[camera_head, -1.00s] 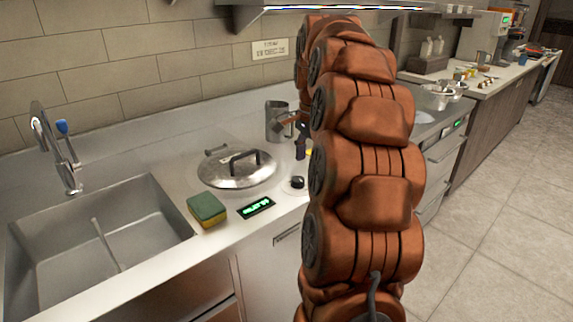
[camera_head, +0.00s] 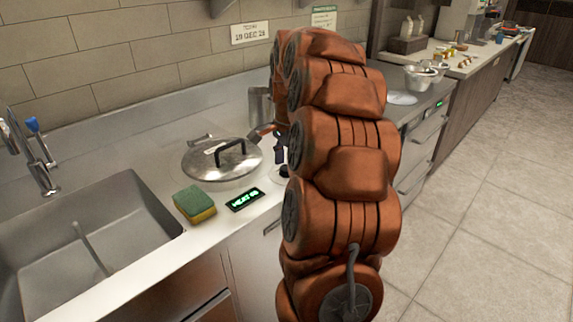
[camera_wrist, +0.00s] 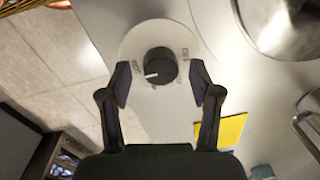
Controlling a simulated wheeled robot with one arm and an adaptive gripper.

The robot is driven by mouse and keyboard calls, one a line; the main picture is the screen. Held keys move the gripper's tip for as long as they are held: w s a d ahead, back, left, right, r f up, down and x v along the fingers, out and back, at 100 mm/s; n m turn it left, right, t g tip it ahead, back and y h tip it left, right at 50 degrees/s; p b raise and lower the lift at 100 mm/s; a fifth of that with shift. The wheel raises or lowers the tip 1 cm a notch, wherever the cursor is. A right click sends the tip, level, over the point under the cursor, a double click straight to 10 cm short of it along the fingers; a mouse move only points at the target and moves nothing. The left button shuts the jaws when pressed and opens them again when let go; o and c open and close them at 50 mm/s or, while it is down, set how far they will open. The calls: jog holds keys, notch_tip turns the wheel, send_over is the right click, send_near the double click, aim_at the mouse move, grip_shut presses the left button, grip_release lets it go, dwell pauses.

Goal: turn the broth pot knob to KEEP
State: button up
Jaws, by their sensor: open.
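The broth pot knob (camera_wrist: 160,65) is round and black with a white pointer mark. It sits on a pale round dial plate (camera_wrist: 133,43) whose small labels I cannot read. In the wrist view the pointer faces left and slightly down. My gripper (camera_wrist: 160,82) is open, with one finger on each side of the knob and no clear contact. In the head view the knob (camera_head: 284,171) is partly hidden by my arm, with my gripper (camera_head: 279,146) just above it. The lidded pot (camera_head: 222,158) is set in the counter to the left.
A green display (camera_head: 245,199) seems to read HEAT with unclear digits. A green and yellow sponge (camera_head: 195,204) lies beside it. The sink (camera_head: 90,235) is at the left. A metal container (camera_head: 260,105) stands behind my gripper.

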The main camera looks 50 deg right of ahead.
jog(key=shift+f, duration=0.3)
jog(key=shift+c, duration=0.2)
jog(key=c, duration=1.1)
